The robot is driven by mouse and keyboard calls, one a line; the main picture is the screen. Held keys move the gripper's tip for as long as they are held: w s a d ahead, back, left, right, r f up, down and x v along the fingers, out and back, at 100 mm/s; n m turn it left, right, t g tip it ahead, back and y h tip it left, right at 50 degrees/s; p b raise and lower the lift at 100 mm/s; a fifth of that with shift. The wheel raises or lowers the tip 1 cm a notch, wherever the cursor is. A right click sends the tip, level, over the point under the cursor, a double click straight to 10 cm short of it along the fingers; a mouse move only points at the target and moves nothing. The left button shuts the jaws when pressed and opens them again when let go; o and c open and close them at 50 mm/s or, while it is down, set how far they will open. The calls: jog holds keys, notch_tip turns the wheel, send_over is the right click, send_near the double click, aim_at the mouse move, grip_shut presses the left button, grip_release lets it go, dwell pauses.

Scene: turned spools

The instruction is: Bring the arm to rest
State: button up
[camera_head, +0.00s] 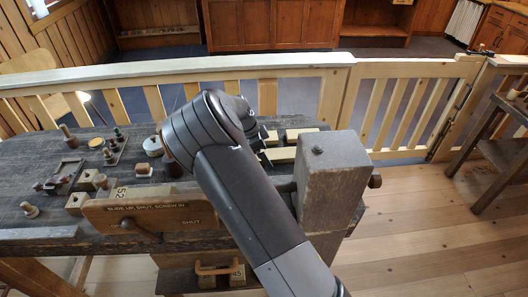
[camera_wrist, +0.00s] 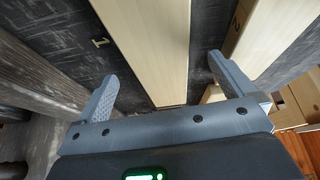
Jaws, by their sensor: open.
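My gripper (camera_wrist: 166,84) is open in the wrist view, with its two grey fingers well apart. A pale wooden bar (camera_wrist: 150,40) lies below and runs between the fingers; I see no finger closed on it. In the head view my arm reaches up from the bottom over the bench, bends at its elbow and hides most of the bench middle. My gripper is mostly hidden there behind the arm, near the pale bars (camera_head: 280,155).
The dark workbench (camera_head: 40,145) holds several small turned pieces and blocks at left. A wooden board (camera_head: 150,212) with lettering hangs at its front. A thick grey post (camera_head: 332,180) stands close right of my arm.

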jog(key=shift+r, duration=3.95)
jog(key=s+d+r+n+t+y, duration=0.2)
jog(key=s+d+r+n+y, duration=0.15)
jog(key=s+d+r, duration=0.45)
jog(key=s+d+r+n+t+y, duration=0.25)
jog(key=s+d+r+n, duration=0.2)
jog(key=r, duration=0.75)
jog(key=s+a+n, duration=0.1)
jog(key=s, duration=0.3)
jog(key=s+n, duration=0.2)
jog(key=s, duration=0.3)
jog(key=s+a+r+n, duration=0.1)
jog(key=s+n, duration=0.1)
jog(key=s, duration=0.3)
jog(key=shift+s+a+r+t, duration=0.1)
jog(key=shift+a+t, duration=0.15)
jog(key=shift+a, duration=0.1)
jog(key=s+a+f+n+h, duration=0.1)
jog(key=s+f+n, duration=0.2)
jog(key=s, duration=0.8)
jog(key=shift+s+a+f+n, duration=0.15)
jog(key=shift+a+f+n, duration=0.25)
jog(key=shift+f, duration=0.15)
